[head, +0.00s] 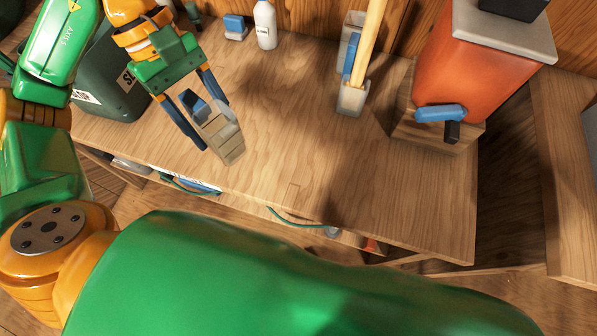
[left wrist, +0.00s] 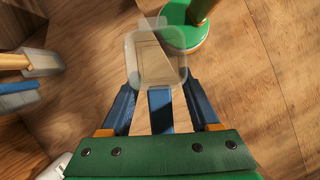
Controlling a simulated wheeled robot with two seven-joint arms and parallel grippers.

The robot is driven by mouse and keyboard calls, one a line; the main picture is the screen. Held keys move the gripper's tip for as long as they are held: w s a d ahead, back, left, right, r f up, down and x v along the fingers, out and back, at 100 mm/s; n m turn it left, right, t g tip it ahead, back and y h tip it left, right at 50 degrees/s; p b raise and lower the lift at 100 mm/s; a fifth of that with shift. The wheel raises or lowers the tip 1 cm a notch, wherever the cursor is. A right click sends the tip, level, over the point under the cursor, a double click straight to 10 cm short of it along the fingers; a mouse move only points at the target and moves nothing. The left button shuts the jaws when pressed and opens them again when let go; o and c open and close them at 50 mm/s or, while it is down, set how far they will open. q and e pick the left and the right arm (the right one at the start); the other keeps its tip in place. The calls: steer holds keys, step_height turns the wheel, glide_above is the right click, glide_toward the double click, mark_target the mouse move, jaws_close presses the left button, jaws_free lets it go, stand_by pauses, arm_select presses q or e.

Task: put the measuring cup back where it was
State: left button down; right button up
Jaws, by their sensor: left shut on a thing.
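The measuring cup (head: 229,148) is a clear, squarish cup, with a blue part between my fingers that looks like its handle. My left gripper (head: 214,125) is shut on it, over the front left part of the workbench. The cup also shows in the left wrist view (left wrist: 157,58), at the ends of the blue fingers (left wrist: 161,92). It looks tilted in the head view. I cannot tell whether it touches the bench or hangs above it. My right gripper is not in view.
The wooden workbench (head: 290,130) is clear in the middle. A clear container (head: 352,98) with a wooden handle stands at the back, left of an orange tank (head: 465,70) with a blue tap (head: 440,113).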

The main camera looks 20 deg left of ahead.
arm_select(q)
step_height(320, 180, down, 3)
steer(key=s+a+n+t+b, duration=0.1)
steer(key=a+n+b, duration=0.2)
steer(key=n+b, duration=0.1)
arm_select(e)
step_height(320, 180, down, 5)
arm_select(q)
steer(key=shift+n+t, duration=0.4)
steer(key=w+d+f+p, duration=0.1)
steer(key=w+d+f, duration=0.1)
steer(key=d+f, duration=0.1)
steer(key=w+d+f+p, duration=0.2)
steer(key=w+d+f, duration=0.1)
steer(key=d, duration=0.1)
steer(key=w+d+f+p, duration=0.1)
steer(key=w+d+f, duration=0.2)
steer(key=shift+d+f+p, duration=0.3)
steer(key=shift+d+f, duration=0.1)
step_height(320, 180, down, 3)
steer(key=shift+r+p, duration=0.1)
steer(key=shift+p, duration=0.35)
steer(key=shift+f, duration=0.4)
steer(key=shift+c, duration=0.6)
jaws_free()
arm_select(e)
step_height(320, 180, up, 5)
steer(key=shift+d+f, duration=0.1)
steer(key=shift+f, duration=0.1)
